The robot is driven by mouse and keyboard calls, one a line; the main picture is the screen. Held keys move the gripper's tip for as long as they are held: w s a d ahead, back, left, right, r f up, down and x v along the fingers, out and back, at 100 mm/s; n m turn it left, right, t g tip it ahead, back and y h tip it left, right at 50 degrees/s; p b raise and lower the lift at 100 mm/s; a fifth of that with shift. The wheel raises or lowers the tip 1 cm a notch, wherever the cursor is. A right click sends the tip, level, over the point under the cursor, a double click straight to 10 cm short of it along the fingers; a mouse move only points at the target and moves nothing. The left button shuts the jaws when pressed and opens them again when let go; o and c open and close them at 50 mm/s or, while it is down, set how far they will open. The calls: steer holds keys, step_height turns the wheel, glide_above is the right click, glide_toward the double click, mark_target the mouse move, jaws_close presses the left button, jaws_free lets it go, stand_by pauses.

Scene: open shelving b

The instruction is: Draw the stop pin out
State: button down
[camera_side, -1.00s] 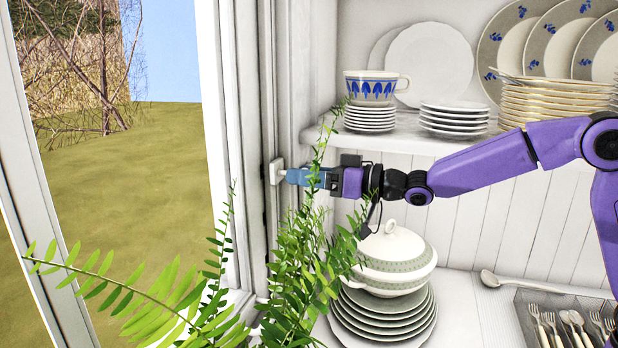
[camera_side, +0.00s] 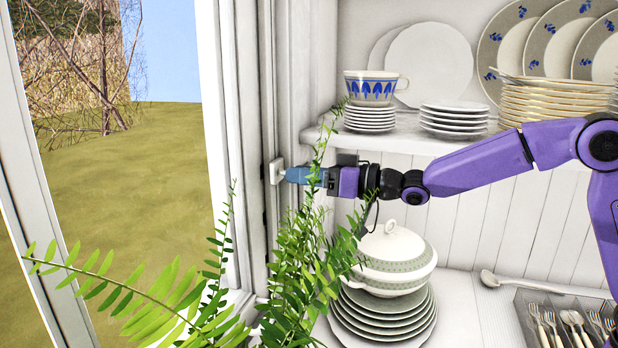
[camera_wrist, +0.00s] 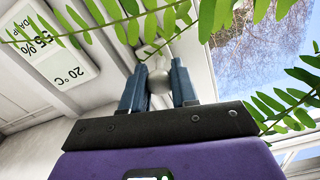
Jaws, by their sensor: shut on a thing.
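In the side view, my gripper (camera_side: 288,175) reaches left to a small white block (camera_side: 275,171) on the window frame. Its blue fingertips are right beside the block, and the pin does not show clearly there. In the wrist view, my gripper (camera_wrist: 158,80) has its two blue fingers closed on the pale round knob of the stop pin (camera_wrist: 158,83), one finger on each side. The pin's shaft beyond the knob is mostly hidden, so I cannot tell how deep it sits.
Fern fronds (camera_side: 300,265) hang in front of and below my gripper. A lidded tureen (camera_side: 392,255) on stacked plates stands below my wrist. A shelf (camera_side: 420,143) with crockery is just above. A white display panel (camera_wrist: 45,55) shows in the wrist view.

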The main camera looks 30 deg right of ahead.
steer(key=shift+v, duration=1.25)
steer(key=c, duration=0.9)
jaws_free()
steer(key=shift+o, duration=0.2)
steer(key=v, duration=1.7)
steer(key=shift+s+d, duration=0.15)
steer(key=shift+s, duration=0.05)
